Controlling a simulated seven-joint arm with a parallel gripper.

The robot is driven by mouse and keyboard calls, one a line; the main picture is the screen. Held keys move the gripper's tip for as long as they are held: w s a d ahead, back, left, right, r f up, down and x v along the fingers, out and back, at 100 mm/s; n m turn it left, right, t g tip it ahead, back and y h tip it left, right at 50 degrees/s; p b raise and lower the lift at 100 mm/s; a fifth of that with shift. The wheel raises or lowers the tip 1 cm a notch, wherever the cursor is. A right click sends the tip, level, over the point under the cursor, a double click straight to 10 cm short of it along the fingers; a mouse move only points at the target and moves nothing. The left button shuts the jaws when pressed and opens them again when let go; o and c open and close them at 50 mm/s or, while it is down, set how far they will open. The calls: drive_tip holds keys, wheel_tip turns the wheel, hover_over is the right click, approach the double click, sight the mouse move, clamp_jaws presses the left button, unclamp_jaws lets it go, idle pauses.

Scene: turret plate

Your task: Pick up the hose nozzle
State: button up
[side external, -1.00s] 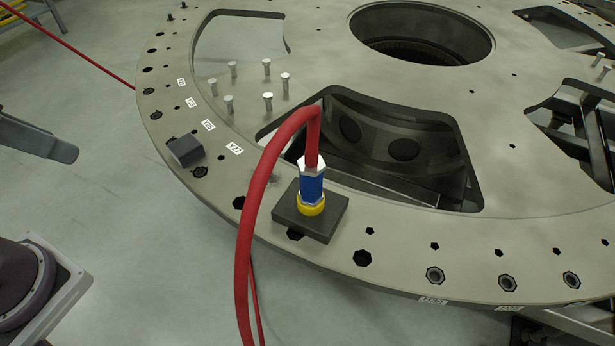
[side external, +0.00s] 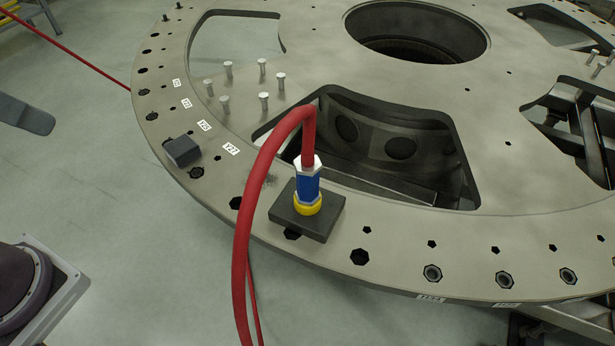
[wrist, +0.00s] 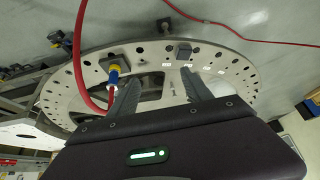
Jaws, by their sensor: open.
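The hose nozzle (side external: 307,188) has a blue body, a silver nut on top and a yellow ring at the bottom. It stands upright on a dark square block (side external: 330,222) near the turret plate's edge. The red hose (side external: 243,240) rises from its top, arches left and drops over the rim. In the wrist view, the nozzle (wrist: 114,70) shows left of my gripper (wrist: 159,73), beside the left finger. The gripper is open, with nothing between its fingers. A grey piece at the left edge of the side view looks like part of my gripper, apart from the nozzle.
The turret plate (side external: 400,255) has holes along its rim and large cut-outs. A small dark block (side external: 182,151) sits left of the nozzle. Several silver pins (side external: 263,101) stand behind it. Another red hose (side external: 80,55) crosses the floor at the upper left.

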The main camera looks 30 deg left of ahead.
sight(308, 180)
drive_tip(key=w+d+f+n+g+h, duration=0.1)
drive_tip(key=w+d+n+g+h, duration=0.15)
drive_tip(key=d+g+h, duration=0.4)
drive_tip(key=w+d+n+g+h, duration=0.1)
drive_tip(key=w+d+n+h, duration=0.2)
drive_tip(key=d, duration=0.6)
drive_tip(key=w+d+r+n+t+h, duration=0.15)
drive_tip(key=w+n+t+h, duration=0.25)
drive_tip(key=w+n+h, duration=0.65)
drive_tip(key=w+f+n+t+y, duration=0.1)
drive_tip(key=w+f+n, duration=0.15)
drive_tip(key=f, duration=0.95)
drive_tip(key=w+f+n+t+y, duration=0.1)
drive_tip(key=w+f+n, duration=0.15)
drive_tip(key=f, duration=1.05)
drive_tip(key=x, duration=0.6)
drive_tip(key=shift+w+f, duration=0.25)
drive_tip(key=shift+w, duration=0.05)
drive_tip(key=shift+w+d, duration=0.1)
drive_tip(key=shift+d, duration=0.1)
clamp_jaws()
